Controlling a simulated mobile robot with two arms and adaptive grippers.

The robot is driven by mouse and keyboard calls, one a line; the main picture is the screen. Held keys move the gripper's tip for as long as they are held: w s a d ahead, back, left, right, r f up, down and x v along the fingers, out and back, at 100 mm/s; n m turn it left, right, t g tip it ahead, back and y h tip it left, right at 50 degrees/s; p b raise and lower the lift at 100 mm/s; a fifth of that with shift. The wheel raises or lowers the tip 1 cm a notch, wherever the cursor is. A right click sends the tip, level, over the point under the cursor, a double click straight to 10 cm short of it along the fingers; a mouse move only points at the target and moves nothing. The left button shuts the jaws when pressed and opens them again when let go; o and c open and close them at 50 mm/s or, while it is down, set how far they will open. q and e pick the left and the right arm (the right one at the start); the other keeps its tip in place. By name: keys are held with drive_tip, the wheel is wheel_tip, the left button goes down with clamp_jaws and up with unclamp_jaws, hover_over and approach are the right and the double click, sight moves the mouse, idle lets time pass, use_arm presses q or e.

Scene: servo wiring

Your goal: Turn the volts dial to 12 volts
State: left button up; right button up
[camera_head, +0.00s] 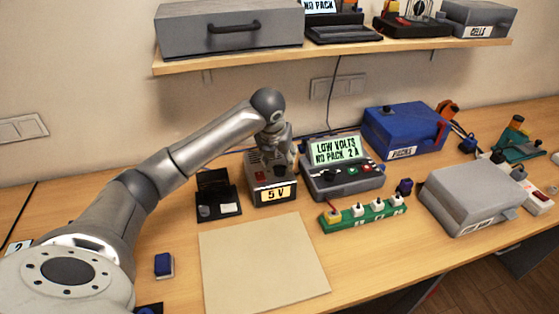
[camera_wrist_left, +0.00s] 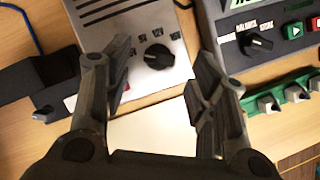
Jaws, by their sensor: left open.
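The power supply (camera_head: 272,194) is a grey box with a yellow display that reads 5 V; it stands at the back middle of the bench. Its black volts dial (camera_wrist_left: 159,57) shows in the left wrist view on a pale panel with small voltage labels around it, one reading 12V. Which way the dial points is hard to tell. My left gripper (camera_head: 284,152) is over the supply. In the left wrist view its two fingers (camera_wrist_left: 157,80) are spread apart, with the dial between and beyond them; neither finger visibly touches it.
Right of the supply stands a tester (camera_head: 344,182) reading LOW VOLTS NO PACK 2 A. A green strip (camera_head: 364,217) with plugs, a blue packs case (camera_head: 402,126) and a grey box (camera_head: 470,192) lie further right. A black tray (camera_head: 217,196) is left. A bare beige mat (camera_head: 262,265) lies in front.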

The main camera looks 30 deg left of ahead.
sight(280, 166)
use_arm(q)
drive_tip(key=shift+p+x, duration=0.35)
drive_tip(key=shift+x, duration=1.6)
drive_tip(key=c, duration=1)
drive_tip(key=shift+a+f+m+h+b, duration=0.15)
drive_tip(key=shift+m+h+b, duration=0.45)
drive_tip(key=shift+m+b, duration=1.2)
drive_tip(key=m+h+b, duration=0.1)
drive_tip(key=m+b, duration=0.1)
drive_tip(key=m, duration=0.1)
drive_tip(key=shift+m, duration=0.3)
drive_tip(key=m+h, duration=0.1)
drive_tip(key=m+b, duration=0.1)
drive_tip(key=m, duration=0.1)
drive_tip(key=shift+r+m+h, duration=0.2)
drive_tip(key=shift+m+h, duration=0.1)
drive_tip(key=shift+h, duration=0.1)
drive_tip(key=m+g, duration=0.1)
drive_tip(key=m, duration=0.1)
drive_tip(key=m+h+b, duration=0.1)
drive_tip(key=m, duration=0.2)
drive_tip(key=shift+w+g, duration=0.1)
drive_tip(key=shift+g, duration=0.3)
